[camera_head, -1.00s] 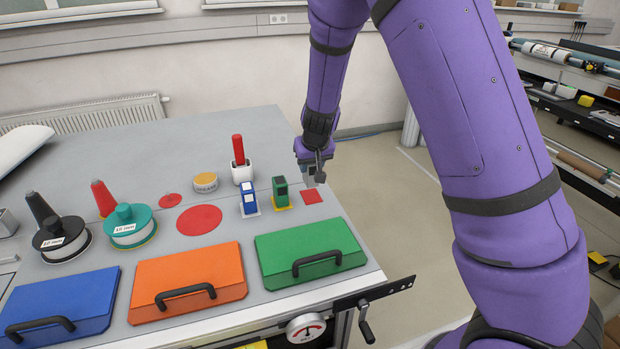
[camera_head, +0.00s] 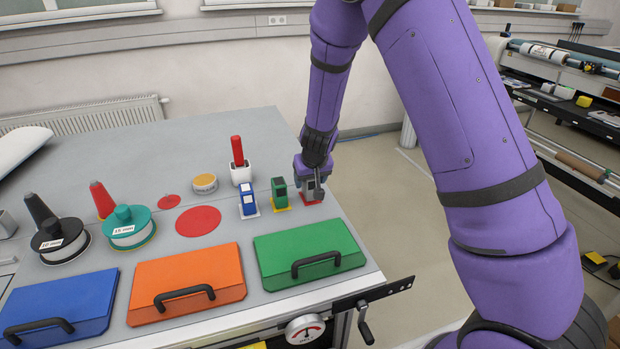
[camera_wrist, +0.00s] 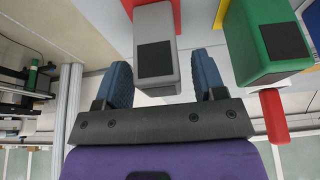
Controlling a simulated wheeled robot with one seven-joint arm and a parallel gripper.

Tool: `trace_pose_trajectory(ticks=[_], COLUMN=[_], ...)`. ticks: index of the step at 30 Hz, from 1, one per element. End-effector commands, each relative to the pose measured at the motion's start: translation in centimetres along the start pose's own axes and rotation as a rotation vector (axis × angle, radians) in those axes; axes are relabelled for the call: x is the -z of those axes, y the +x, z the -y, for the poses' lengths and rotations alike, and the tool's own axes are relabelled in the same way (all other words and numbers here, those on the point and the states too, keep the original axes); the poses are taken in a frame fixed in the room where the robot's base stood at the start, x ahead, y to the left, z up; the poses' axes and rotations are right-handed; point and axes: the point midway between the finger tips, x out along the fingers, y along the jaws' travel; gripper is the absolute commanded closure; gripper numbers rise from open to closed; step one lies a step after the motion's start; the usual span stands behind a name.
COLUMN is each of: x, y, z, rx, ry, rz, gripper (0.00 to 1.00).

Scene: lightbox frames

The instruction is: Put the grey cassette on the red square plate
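The grey cassette (camera_head: 309,185) is upright on the red square plate (camera_head: 312,200) at the table's right side. In the wrist view, the grey cassette (camera_wrist: 157,50) with its dark top patch is between the two blue fingers of my gripper (camera_wrist: 164,82). A gap shows between the cassette and the right finger, and the left finger is very close to it, so the gripper is open around it. The red plate (camera_wrist: 128,8) shows at the cassette's far end. In the head view my gripper (camera_head: 312,182) partly hides the cassette.
A green cassette (camera_head: 279,192) on a yellow plate stands just left of the grey one, with a blue cassette (camera_head: 248,200) beyond it. A white holder with a red stick (camera_head: 238,152) stands behind. Coloured lidded boxes, including a green one (camera_head: 310,250), line the front.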

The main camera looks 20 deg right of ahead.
Motion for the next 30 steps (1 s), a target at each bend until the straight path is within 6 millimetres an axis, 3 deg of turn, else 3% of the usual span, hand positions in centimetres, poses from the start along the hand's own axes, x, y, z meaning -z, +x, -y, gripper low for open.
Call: trace_pose_trajectory(ticks=[11, 30], x=[0.1, 0.1], y=[-0.3, -10.1], z=[0.1, 0.1], rx=[0.001, 0.002], ry=[0.000, -0.002], rz=[-0.001, -0.002], gripper=[0.36, 0.36])
